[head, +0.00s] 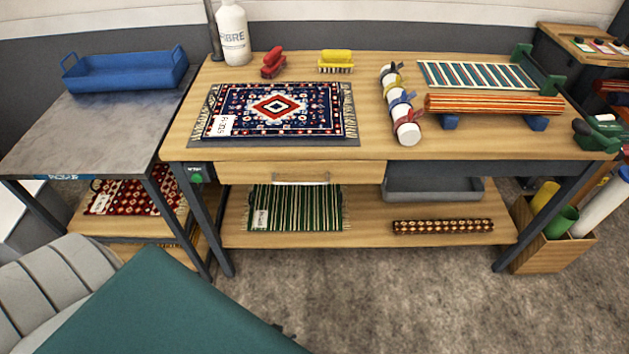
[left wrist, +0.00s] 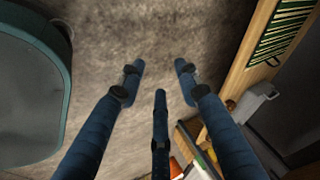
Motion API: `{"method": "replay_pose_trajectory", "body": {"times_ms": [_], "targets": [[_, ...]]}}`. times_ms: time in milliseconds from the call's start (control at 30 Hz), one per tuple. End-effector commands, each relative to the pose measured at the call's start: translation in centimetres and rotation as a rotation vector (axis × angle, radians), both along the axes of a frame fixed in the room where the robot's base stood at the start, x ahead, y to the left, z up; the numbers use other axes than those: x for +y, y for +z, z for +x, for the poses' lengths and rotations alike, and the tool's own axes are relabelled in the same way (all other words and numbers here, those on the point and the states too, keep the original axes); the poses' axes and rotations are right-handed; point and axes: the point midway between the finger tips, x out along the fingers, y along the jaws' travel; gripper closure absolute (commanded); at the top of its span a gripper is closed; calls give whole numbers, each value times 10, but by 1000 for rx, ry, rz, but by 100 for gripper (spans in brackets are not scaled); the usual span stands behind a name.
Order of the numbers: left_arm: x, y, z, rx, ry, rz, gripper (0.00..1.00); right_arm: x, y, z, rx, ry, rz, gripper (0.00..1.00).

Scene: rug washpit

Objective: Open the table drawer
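The table drawer (head: 240,172) is a light wooden front under the left half of the workbench top, with a metal bar handle (head: 302,181). It looks shut, flush under the tabletop (head: 380,170). My left gripper shows in the left wrist view (left wrist: 160,68) with its blue fingers spread and nothing between them. It is over bare floor, apart from the drawer and handle. In the head view only small dark tips of it (head: 286,333) show past the teal part at the bottom, low in front of the bench. My right gripper is in neither view.
A patterned rug (head: 275,108), brushes, a bottle (head: 233,35) and rolled rugs are on the bench. A green striped rug (head: 295,208) lies on the lower shelf. A grey side table (head: 90,130) stands left, a wooden bin (head: 550,250) right. The floor in front is clear.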

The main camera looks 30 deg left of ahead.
Motion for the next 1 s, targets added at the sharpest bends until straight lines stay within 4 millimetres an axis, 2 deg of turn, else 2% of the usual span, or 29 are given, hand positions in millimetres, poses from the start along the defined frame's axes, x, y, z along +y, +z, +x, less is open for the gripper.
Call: {"method": "replay_pose_trajectory", "body": {"times_ms": [33, 67, 100, 167, 200, 300, 400, 433, 533, 600, 700, 833, 1000], "targets": [[16, 35, 49, -122, -72, 73, 66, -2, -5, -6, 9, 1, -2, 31], [25, 58, 75, -188, -116, 123, 66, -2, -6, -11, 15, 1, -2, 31], [37, 90, 105, -271, -172, 195, 66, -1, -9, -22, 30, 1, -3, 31], [53, 142, 145, -385, -245, 310, 66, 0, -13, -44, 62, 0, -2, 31], [63, 175, 165, -452, -289, 389, 66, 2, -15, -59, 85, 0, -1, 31], [82, 252, 200, -582, -373, 575, 66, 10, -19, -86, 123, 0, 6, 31], [94, 308, 217, -663, -426, 716, 66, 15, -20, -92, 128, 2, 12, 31], [95, 320, 220, -679, -438, 748, 66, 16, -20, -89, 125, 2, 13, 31], [99, 345, 226, -709, -459, 813, 66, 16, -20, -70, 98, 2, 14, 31], [101, 351, 232, -718, -463, 830, 66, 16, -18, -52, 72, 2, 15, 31], [103, 350, 245, -720, -464, 832, 66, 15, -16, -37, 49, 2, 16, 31], [106, 345, 269, -720, -463, 829, 66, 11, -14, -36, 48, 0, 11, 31], [111, 338, 300, -718, -462, 828, 66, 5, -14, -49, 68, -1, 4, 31]]}}
